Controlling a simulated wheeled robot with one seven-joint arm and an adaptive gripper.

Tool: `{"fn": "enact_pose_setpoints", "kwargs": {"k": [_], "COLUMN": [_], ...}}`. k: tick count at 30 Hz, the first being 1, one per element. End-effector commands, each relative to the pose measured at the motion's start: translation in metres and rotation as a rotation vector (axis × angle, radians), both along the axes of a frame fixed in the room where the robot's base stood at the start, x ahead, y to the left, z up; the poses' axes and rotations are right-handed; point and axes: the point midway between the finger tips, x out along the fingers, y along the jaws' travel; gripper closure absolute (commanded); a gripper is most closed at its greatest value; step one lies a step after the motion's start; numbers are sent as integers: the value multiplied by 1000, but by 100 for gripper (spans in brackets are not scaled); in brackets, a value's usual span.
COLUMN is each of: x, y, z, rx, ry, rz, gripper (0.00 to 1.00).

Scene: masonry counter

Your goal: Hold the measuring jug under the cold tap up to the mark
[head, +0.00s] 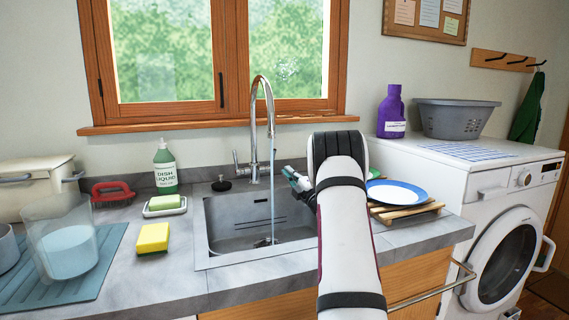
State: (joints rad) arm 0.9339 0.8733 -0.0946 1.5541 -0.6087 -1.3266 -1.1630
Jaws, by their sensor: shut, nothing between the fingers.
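The measuring jug (66,249), a clear vessel holding pale bluish liquid, stands upright on a blue-grey mat (108,268) at the left of the counter. I cannot make out any mark on it. The tall chrome tap (253,120) stands behind the sink, and a thin stream of water (272,190) runs from its spout into the sink (225,235). My gripper (291,176) is shut and empty, just right of the stream and above the sink, far from the jug. My own arm hides the sink's right side.
A blue-rimmed plate (397,192) lies on a wooden rack (398,213) at right. A grey bowl (6,248) is at the left edge.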

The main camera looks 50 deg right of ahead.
Motion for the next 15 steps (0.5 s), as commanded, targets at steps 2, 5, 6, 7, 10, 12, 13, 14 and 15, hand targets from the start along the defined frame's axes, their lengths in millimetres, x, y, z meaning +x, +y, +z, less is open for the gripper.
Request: {"fn": "enact_pose_setpoints", "kwargs": {"k": [2,5,6,7,10,12,13,14,15], "x": [13,30,36,41,54,61,63,65,68], "y": [-4,-10,-12,-14,-19,-22,-22,-23,-24], "z": [4,10,11,13,18,20,20,21,22], "rx": [-1,-1,-1,0,0,1,1,1,2], "ry": [-2,-2,-2,-1,-2,0,0,0,0], "rz": [1,1,1,0,0,0,0,0,-1], "gripper": [100,100,100,100,100,100,100,100,100]}}
